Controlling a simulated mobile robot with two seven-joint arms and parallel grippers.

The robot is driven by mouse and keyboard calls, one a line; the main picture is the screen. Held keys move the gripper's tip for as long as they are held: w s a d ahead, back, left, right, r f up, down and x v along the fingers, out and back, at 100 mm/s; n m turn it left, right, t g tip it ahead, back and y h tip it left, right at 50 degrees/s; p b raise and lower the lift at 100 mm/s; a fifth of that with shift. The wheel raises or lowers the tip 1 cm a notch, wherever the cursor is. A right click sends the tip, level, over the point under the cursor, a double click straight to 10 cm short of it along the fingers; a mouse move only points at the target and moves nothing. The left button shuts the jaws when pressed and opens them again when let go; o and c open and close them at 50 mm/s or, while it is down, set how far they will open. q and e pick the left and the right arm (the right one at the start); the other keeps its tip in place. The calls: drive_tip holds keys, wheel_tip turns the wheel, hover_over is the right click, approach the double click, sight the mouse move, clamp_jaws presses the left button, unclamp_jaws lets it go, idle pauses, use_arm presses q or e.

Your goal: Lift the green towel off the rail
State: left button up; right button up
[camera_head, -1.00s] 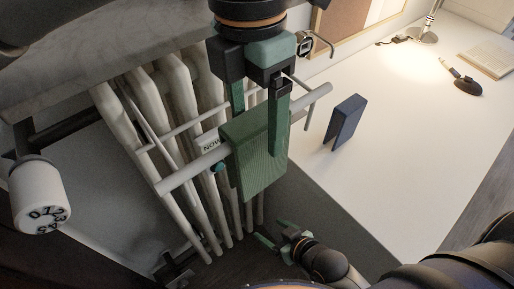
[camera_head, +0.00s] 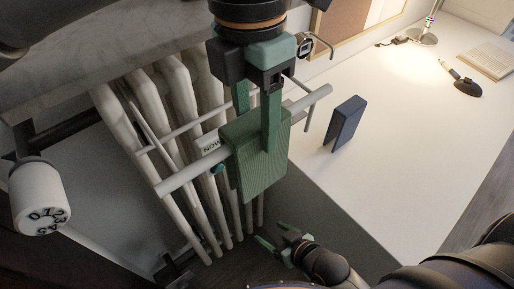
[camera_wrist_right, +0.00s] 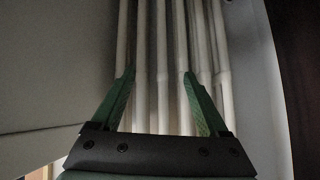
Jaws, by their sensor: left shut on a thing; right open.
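The green towel (camera_head: 262,172) hangs folded over the white rail (camera_head: 178,181) in front of the radiator. My left gripper (camera_head: 255,125) comes down from above and is shut on the towel's upper part at the rail, with one finger in front of it and one behind. My right gripper (camera_head: 271,242) is low, below the towel and apart from it, open and empty. In the right wrist view its two fingers (camera_wrist_right: 158,82) are spread, with the radiator's pale tubes beyond them. The towel does not show in that view.
The white radiator (camera_head: 178,88) stands behind the rail, with a numbered valve knob (camera_head: 40,195) at the left. A white desk (camera_head: 400,130) is at the right, with a dark blue upright object (camera_head: 345,121) near its edge. A lamp (camera_head: 424,36) stands farther back.

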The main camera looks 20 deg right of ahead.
use_arm(q)
drive_tip(key=shift+r, duration=0.1)
drive_tip(key=shift+r+p, duration=1.1)
drive_tip(key=shift+r, duration=0.2)
drive_tip(key=shift+r+p, duration=1)
drive_tip(key=shift+r, duration=0.2)
drive_tip(key=shift+r+p, duration=0.6)
drive_tip(key=shift+r, duration=0.15)
drive_tip(key=shift+r+p, duration=0.6)
drive_tip(key=shift+r, duration=0.15)
drive_tip(key=shift+r+p, duration=0.6)
drive_tip(key=shift+r, duration=0.15)
wheel_tip(320, 180, up, 5)
drive_tip(key=p, duration=0.4)
drive_tip(key=shift+r, duration=0.2)
use_arm(e)
drive_tip(key=s+d+r, duration=0.1)
drive_tip(key=d+r, duration=0.2)
drive_tip(key=r, duration=0.5)
drive_tip(key=shift+s+d+r+m+h, duration=0.2)
drive_tip(key=shift+s+r+m+h, duration=0.1)
drive_tip(key=shift+r+m+h, duration=0.1)
